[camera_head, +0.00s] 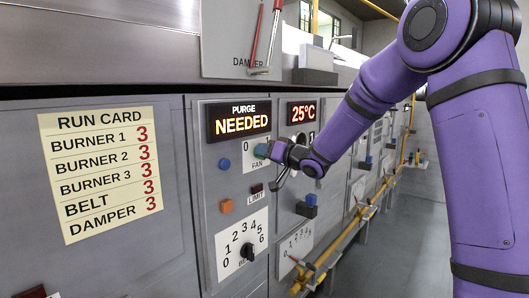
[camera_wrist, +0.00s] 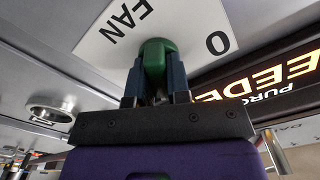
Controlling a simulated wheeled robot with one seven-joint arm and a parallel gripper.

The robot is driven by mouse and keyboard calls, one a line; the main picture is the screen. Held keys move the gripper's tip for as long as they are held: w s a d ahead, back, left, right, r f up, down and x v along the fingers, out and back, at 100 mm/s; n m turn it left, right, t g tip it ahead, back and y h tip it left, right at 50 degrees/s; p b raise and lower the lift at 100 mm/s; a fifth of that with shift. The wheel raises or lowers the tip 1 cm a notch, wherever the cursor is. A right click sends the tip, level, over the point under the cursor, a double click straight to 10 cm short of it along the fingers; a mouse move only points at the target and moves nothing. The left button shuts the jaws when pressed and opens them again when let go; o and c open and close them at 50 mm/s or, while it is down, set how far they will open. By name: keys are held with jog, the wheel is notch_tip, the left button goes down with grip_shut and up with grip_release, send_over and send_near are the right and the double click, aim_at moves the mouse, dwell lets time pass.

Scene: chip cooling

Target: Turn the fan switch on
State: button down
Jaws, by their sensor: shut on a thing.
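The fan switch is a green knob on a white plate marked FAN and 0. In the wrist view the green knob (camera_wrist: 155,62) sits between my gripper's two dark fingers. My gripper (camera_wrist: 154,78) is shut on it. In the head view my gripper (camera_head: 268,151) reaches the panel from the right, with the green knob (camera_head: 261,150) showing at its tips. The FAN plate (camera_head: 252,139) is partly hidden by my gripper in the head view. Whether the knob points at 0 or 1 is hard to tell.
A lit display (camera_head: 238,122) reads PURGE NEEDED above the switch. Another display (camera_head: 302,111) reads 25°C. A blue button (camera_head: 223,164), an orange button (camera_head: 226,206) and a dial (camera_head: 247,252) are nearby. A run card (camera_head: 104,172) is at left. A yellow pipe (camera_head: 340,243) runs along the front.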

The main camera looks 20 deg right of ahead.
jog(key=shift+f+m, duration=0.1)
jog(key=shift+m, duration=1.1)
jog(key=c, duration=1.1)
grip_release()
jog(key=shift+d, duration=0.1)
jog(key=shift+s, duration=0.1)
jog(key=v, duration=1)
jog(key=shift+s+d, duration=0.25)
